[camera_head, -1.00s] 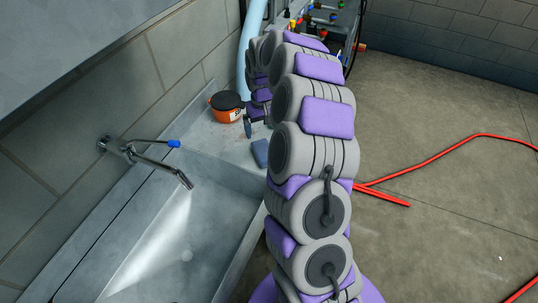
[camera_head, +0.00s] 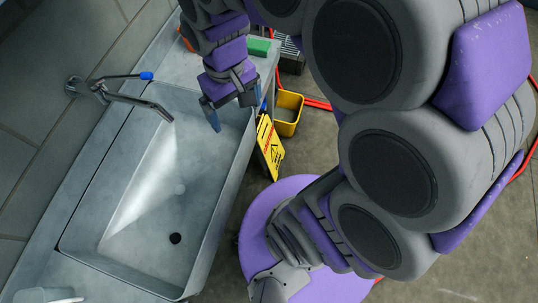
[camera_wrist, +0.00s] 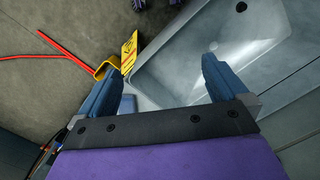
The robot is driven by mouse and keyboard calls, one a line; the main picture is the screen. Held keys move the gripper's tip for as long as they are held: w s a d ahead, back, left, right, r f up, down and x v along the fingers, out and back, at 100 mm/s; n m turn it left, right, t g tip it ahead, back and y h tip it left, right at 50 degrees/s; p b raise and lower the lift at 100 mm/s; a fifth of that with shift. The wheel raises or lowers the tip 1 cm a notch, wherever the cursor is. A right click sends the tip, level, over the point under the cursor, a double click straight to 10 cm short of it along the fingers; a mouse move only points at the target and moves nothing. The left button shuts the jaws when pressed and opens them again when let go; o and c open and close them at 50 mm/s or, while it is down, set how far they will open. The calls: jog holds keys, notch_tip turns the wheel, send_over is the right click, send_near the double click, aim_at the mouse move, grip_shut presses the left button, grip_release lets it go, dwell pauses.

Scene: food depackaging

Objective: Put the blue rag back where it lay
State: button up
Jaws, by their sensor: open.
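The blue rag (camera_wrist: 127,104) shows in the wrist view as a small blue piece lying on the grey counter (camera_wrist: 150,104), just inside my left-hand finger in the picture. Part of it seems hidden by that finger. I cannot make it out clearly in the head view, where my gripper covers that spot. My gripper (camera_head: 232,112) is over the right end of the sink, fingers pointing down. In the wrist view my gripper (camera_wrist: 163,66) is open, with nothing between its blue fingertips. I cannot tell whether a finger touches the rag.
A green block (camera_head: 259,46) lies on the counter's far end. A yellow bucket (camera_head: 288,112) and yellow sign (camera_head: 270,147) stand beside the counter. A red hose (camera_wrist: 52,45) lies on the floor.

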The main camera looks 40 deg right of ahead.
jog(key=s, duration=1.3)
jog(key=shift+s+a+f+m+g, duration=0.3)
jog(key=shift+s+a+f+m, duration=0.05)
jog(key=shift+f+m, duration=0.1)
